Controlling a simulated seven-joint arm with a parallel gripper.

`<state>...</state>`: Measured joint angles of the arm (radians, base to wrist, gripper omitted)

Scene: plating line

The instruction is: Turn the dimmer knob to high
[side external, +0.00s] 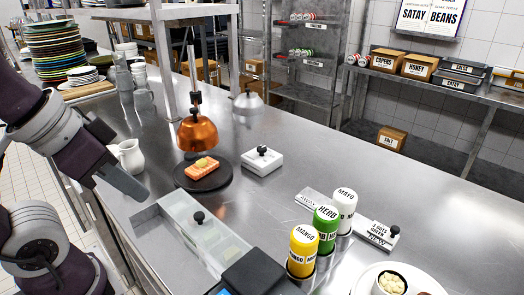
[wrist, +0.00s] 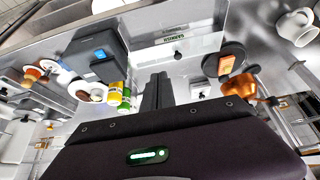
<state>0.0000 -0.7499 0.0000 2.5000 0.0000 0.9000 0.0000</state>
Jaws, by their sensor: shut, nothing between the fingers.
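The dimmer is a white box (side external: 262,162) with a black knob (side external: 262,150) on top, standing on the steel counter right of the copper lamp. In the wrist view the white box (wrist: 200,90) shows small, right of my fingers, and its knob setting cannot be read. My gripper (side external: 138,193) is shut and empty, over the counter's near left edge, well apart from the dimmer. In the wrist view my gripper (wrist: 157,82) has its fingers together. The copper heat lamp (side external: 198,133) hangs over a salmon piece (side external: 202,168) on a black plate (side external: 180,180).
A clear-lidded bin (side external: 172,205) with a black knob lies in front of the plate. Mango (side external: 303,250), herb (side external: 326,228) and mayo (side external: 345,205) bottles stand at right, beside a labelled slider (side external: 378,235). A white jug (side external: 131,157) stands near my gripper. Counter behind the dimmer is clear.

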